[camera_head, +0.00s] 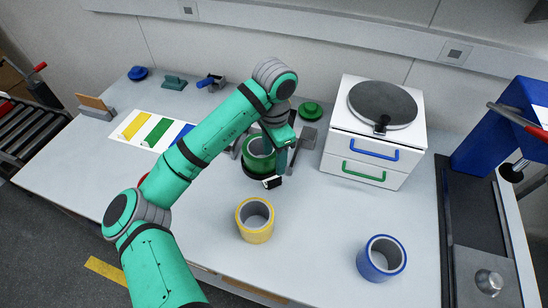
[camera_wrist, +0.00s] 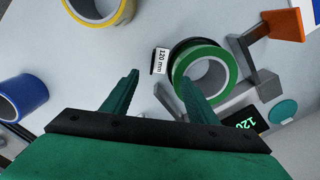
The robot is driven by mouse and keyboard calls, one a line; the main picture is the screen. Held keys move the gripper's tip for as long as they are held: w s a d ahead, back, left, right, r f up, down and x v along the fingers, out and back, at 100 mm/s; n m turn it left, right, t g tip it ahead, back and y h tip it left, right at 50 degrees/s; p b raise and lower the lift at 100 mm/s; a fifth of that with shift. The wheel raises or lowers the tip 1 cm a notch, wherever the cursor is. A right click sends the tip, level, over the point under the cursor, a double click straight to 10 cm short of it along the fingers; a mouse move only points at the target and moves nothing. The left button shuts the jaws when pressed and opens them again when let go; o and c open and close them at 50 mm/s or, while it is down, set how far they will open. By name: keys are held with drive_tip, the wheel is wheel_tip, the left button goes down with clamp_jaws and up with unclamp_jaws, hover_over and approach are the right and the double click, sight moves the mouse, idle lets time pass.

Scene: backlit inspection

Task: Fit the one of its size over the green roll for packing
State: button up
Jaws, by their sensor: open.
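The green roll (camera_head: 259,158) stands upright on the table, and its open top shows in the wrist view (camera_wrist: 227,62). A dark band (camera_wrist: 179,50) with a white "120 mm" tag (camera_wrist: 160,62) shows along its outer side. I cannot tell whether it fully encircles the roll. The tag also shows low beside the roll in the head view (camera_head: 272,182). My gripper (camera_wrist: 160,81) is open with nothing between its fingers. In the wrist view its right finger overlaps the roll's near edge; contact is unclear. In the head view my arm partly hides the roll.
Grey measuring jaws (camera_wrist: 262,88) stand beside the roll, with a display (camera_wrist: 247,121) reading 120. A yellow roll (camera_head: 255,221) and a blue roll (camera_head: 382,258) stand nearer the front. A white drawer box (camera_head: 373,135) stands right. A colour-striped sheet (camera_head: 150,131) lies left. The front centre-right is clear.

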wheel_tip(320, 180, up, 10)
idle(0.4)
drive_tip(key=shift+f, duration=0.15)
idle(0.4)
